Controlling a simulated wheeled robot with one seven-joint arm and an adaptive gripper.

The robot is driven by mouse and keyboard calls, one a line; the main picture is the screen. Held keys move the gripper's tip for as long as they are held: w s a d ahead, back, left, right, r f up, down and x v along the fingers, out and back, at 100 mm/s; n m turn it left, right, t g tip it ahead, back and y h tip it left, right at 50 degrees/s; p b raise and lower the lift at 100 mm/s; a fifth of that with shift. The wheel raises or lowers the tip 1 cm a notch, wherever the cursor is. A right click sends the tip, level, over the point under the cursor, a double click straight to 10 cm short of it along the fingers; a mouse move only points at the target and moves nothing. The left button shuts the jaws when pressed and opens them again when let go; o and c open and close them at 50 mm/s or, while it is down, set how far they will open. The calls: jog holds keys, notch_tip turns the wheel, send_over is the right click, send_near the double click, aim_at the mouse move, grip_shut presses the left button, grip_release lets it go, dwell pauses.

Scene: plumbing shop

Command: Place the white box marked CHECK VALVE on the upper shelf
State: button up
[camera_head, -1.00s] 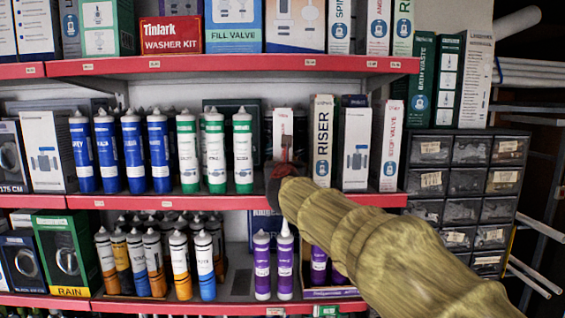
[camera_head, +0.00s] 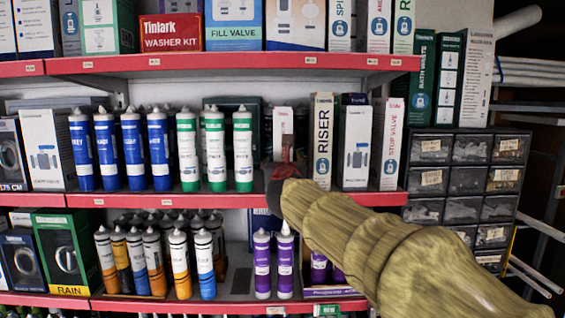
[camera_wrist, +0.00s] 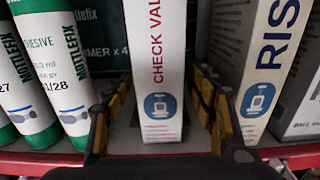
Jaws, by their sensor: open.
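The white box marked CHECK VALVE (camera_wrist: 158,65) stands upright on the middle shelf (camera_head: 120,200). The upper shelf (camera_head: 230,65) has a red front edge and runs above the middle shelf.
White and green tubes (camera_wrist: 45,75) stand close to the left of my gripper. The RISER box (camera_wrist: 268,65) stands close to the right. The upper shelf is crowded with boxes, including a red WASHER KIT box (camera_head: 171,33). Grey drawers (camera_head: 470,180) stand at the right.

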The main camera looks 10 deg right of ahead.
jog(key=s+a+b, duration=0.1)
jog(key=s, duration=0.7)
jog(key=shift+s+a, duration=0.4)
